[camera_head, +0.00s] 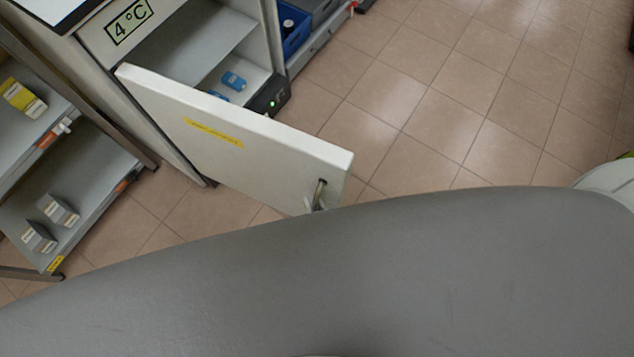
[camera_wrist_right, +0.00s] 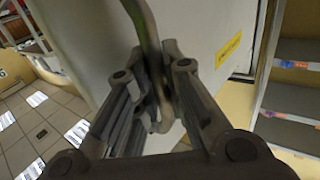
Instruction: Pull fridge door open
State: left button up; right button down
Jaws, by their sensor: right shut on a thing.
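The white fridge door (camera_head: 230,130) with a yellow label stands swung open, away from the fridge body (camera_head: 105,60) marked 4 °C. Its metal handle (camera_head: 320,190) is near the door's free edge, and it also shows in the right wrist view (camera_wrist_right: 146,28). My right gripper (camera_wrist_right: 153,75) is shut on the handle, with its dark fingers on both sides of the bar. In the head view my grey arm hides most of this gripper. Blue items (camera_head: 233,81) show on a shelf inside the open fridge. My left gripper is not in view.
A shelf rack (camera_head: 95,180) with small boxes stands left of the fridge. A blue crate (camera_head: 294,32) sits on a shelf to the right of the fridge. The tiled floor (camera_head: 430,110) right of the door is clear.

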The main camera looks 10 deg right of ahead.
jog(key=c, duration=1.5)
grip_release()
jog(key=shift+s, duration=0.1)
jog(key=s+d, duration=0.1)
jog(key=s, duration=0.6)
jog(key=shift+s+d, duration=0.15)
